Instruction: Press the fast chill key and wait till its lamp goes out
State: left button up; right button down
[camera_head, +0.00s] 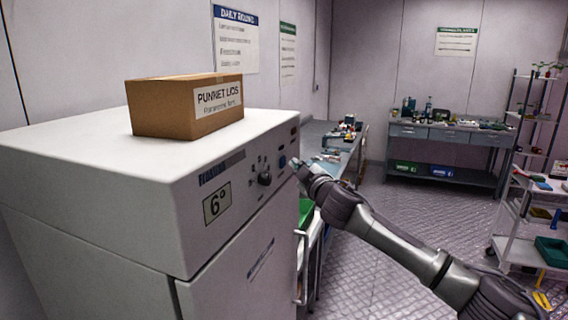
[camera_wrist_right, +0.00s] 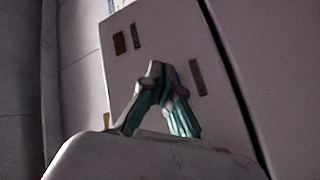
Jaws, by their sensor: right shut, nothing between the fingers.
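The white chiller cabinet (camera_head: 130,190) stands at the left. I cannot read which key is the fast chill key, and no lit lamp is clear. My right gripper (camera_head: 298,166) is shut and empty, its tips close to the panel just right of the blue key. I cannot tell whether they touch. In the right wrist view the closed fingertips (camera_wrist_right: 156,66) point at the panel and partly hide a bluish spot behind them. My left gripper is not in view.
A cardboard box (camera_head: 160,112) sits on top of the cabinet. A side bench (camera_head: 343,150) with small items stands behind it. Another bench (camera_head: 450,133) is at the back, and a rack trolley (camera_head: 520,215) at the right. The floor (camera_head: 400,210) between is open.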

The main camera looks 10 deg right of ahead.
jog(key=shift+a, duration=0.1)
dwell(0.5)
jog(key=shift+w+a, duration=0.25)
jog(key=shift+a, duration=0.05)
jog(key=shift+w+a, duration=0.25)
jog(key=shift+a, duration=0.15)
dwell(0.7)
jog(key=shift+s+d, duration=0.1)
jog(key=shift+d, duration=0.1)
jog(key=shift+s+d+p, duration=0.4)
jog(key=shift+s+d, duration=0.05)
jog(key=shift+d, duration=0.1)
jog(key=s+d, duration=0.1)
jog(key=d, duration=0.1)
jog(key=s+d+p, duration=0.1)
jog(key=d, duration=0.1)
jog(key=shift+s, duration=0.35)
